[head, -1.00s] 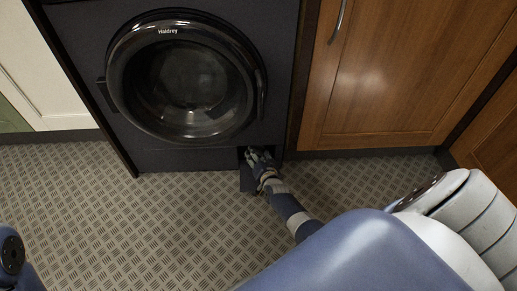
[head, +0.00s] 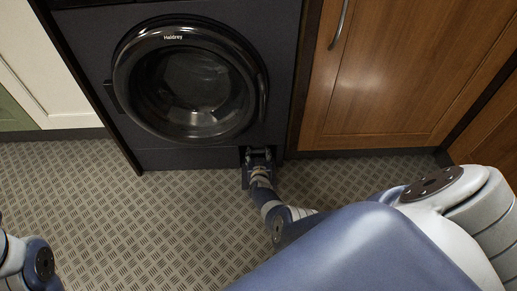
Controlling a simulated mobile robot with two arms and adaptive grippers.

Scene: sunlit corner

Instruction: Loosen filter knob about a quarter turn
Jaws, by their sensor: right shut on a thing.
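A dark washing machine (head: 110,62) with a round glass door stands at the top left of the head view. Low at its right front corner is a small dark filter opening, with its flap (head: 245,181) hanging down. My right gripper (head: 260,154) reaches into this opening and is shut on the filter knob. The knob itself is hidden behind the fingers, so its angle cannot be told. My left gripper is out of view; only part of my left arm shows at the lower left.
The washer's round door (head: 190,80) is closed above the opening. A wooden cabinet (head: 400,75) stands close on the right, and a white cabinet (head: 50,60) on the left. The patterned floor (head: 130,220) in front is clear.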

